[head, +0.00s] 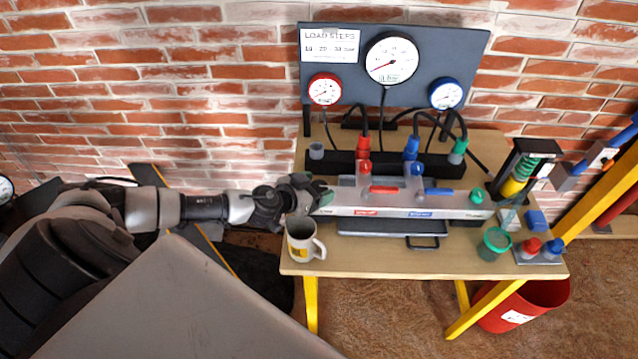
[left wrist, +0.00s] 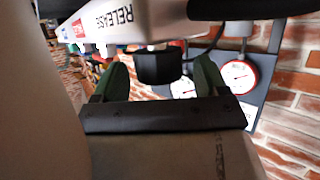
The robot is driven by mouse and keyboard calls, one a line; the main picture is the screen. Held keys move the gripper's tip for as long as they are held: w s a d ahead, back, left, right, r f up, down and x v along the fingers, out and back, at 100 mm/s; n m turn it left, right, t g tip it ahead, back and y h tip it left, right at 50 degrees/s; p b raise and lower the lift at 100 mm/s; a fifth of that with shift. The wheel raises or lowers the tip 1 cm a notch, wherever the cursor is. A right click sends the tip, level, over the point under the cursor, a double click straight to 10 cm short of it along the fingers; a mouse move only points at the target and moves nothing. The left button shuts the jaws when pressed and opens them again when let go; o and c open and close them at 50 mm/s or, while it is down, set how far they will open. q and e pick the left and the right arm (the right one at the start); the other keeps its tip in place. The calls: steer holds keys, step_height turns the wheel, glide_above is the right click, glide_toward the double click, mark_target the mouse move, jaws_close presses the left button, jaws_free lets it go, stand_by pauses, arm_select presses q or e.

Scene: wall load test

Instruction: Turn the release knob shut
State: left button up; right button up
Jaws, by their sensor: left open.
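The release knob (left wrist: 160,68) is a dark, round knob in the left wrist view, beside the word RELEASE on the white manifold bar (left wrist: 150,18). My left gripper (left wrist: 161,76) is open, with one green fingertip on each side of the knob. Gaps show between knob and fingers, so I see no grip. In the head view my left gripper (head: 322,194) is at the left end of the manifold bar (head: 390,203) and hides the knob. My right gripper is not in view.
A mug (head: 301,243) stands just below my left gripper on the wooden table (head: 370,262). Red (head: 384,189) and blue (head: 438,191) lever handles sit on the bar to the right. A gauge panel (head: 430,45) stands behind. A green cup (head: 493,244) is at the right.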

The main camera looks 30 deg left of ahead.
arm_select(q)
steer(key=shift+w+d+f, duration=0.15)
steer(key=shift+w+f, duration=0.1)
steer(key=shift+w, duration=0.35)
